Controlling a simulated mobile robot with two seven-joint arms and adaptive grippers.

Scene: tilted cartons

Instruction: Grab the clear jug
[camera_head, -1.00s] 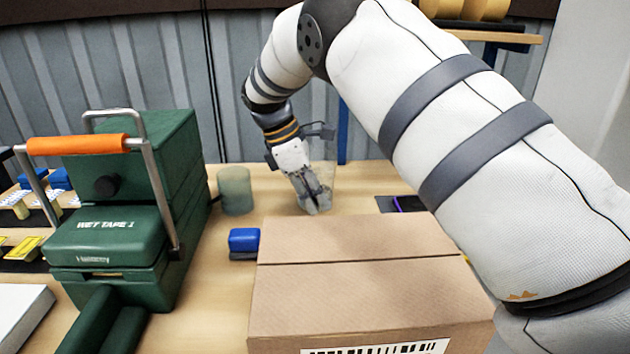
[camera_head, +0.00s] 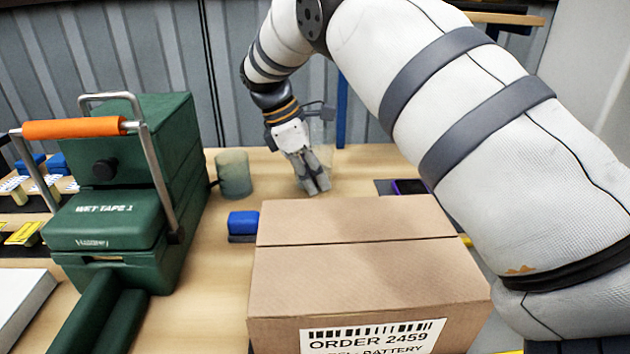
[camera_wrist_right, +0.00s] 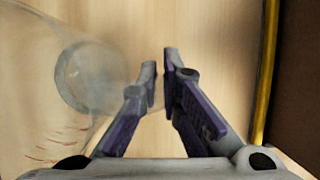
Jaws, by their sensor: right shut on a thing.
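The clear jug (camera_head: 328,165) stands on the table beyond the carton and is hard to see against the wood. In the right wrist view the see-through jug (camera_wrist_right: 60,90) fills the left side, with red marks on its wall. My right gripper (camera_head: 317,185) reaches down at the jug. In the right wrist view its two fingers (camera_wrist_right: 160,68) are close together at the jug's right side, shut on a thin clear part of it. I cannot tell whether that part is handle or wall. My left gripper is not in view.
A cardboard carton (camera_head: 355,260) stands in front. A green case (camera_head: 105,220) with an orange handle is at left. A greenish cup (camera_head: 235,174) and a blue block (camera_head: 243,222) stand between them. A dark flat item (camera_head: 405,187) lies right of the jug.

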